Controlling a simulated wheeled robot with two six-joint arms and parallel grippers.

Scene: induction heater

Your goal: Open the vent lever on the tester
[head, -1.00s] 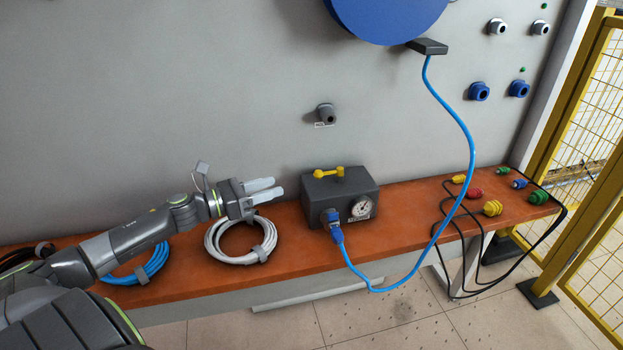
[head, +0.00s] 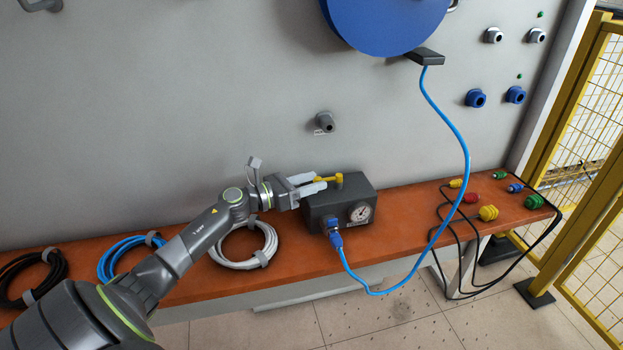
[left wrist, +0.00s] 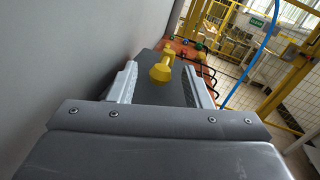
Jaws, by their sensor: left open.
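The tester is a dark grey box (head: 352,196) on the orange bench, with a round gauge on its front. Its yellow vent lever (head: 330,179) lies across the top. In the left wrist view the lever (left wrist: 162,70) shows between the two fingers, with the tester's top (left wrist: 150,92) below it. My left gripper (head: 314,183) is open at the left end of the lever, its fingers pointing right; whether they touch the lever I cannot tell. In the left wrist view it also shows open (left wrist: 158,85). My right gripper is not in view.
A blue hose (head: 465,160) runs from the tester's front connector up to a blue disc (head: 385,20) on the grey wall. Coiled cables, including a white one (head: 245,258), lie on the bench (head: 400,205) at left. Coloured plugs (head: 488,213) lie at right.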

